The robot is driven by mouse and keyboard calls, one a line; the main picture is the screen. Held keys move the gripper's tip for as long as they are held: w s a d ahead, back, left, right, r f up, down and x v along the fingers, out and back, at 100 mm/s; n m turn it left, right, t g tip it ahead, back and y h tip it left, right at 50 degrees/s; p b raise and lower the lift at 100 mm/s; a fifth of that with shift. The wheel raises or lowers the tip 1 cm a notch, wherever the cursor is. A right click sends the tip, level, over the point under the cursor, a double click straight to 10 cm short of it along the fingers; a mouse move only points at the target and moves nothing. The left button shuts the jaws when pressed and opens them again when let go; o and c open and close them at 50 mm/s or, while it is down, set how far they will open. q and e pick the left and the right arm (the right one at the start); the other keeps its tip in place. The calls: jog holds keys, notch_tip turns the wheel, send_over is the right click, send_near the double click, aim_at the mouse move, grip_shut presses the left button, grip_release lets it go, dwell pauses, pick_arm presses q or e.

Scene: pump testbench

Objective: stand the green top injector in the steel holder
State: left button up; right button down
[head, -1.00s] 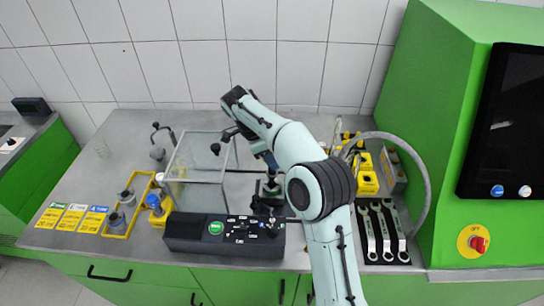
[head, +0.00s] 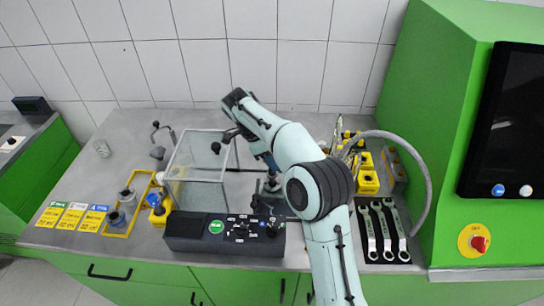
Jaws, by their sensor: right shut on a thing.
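My right arm reaches over the bench from the front, and its gripper (head: 270,172) points down just right of the clear box. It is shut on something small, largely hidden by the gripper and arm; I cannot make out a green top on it. A small steel-grey piece (head: 271,186) shows right below the fingers, behind the black control panel; it may be the steel holder. I cannot tell whether the held thing touches it or stands in it. My left gripper is not in view.
A clear box (head: 197,166) stands left of the gripper, close to it. The black control panel (head: 225,232) lies in front. Yellow blocks (head: 368,180), wrenches on a black mat (head: 381,232) and a grey hose (head: 424,180) are at right. The bench's left rear is mostly clear.

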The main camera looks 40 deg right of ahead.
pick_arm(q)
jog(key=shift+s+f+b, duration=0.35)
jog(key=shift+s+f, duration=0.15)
pick_arm(e)
jog(key=shift+f, duration=0.9)
jog(key=shift+f, duration=0.2)
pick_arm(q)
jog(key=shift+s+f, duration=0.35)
pick_arm(e)
jog(key=shift+f, duration=0.6)
pick_arm(q)
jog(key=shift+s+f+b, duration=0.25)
jog(key=shift+b, duration=0.2)
pick_arm(e)
jog(key=shift+f, duration=0.6)
jog(key=c, duration=0.7)
grip_release()
jog(key=shift+s, duration=0.1)
jog(key=shift+f, duration=0.1)
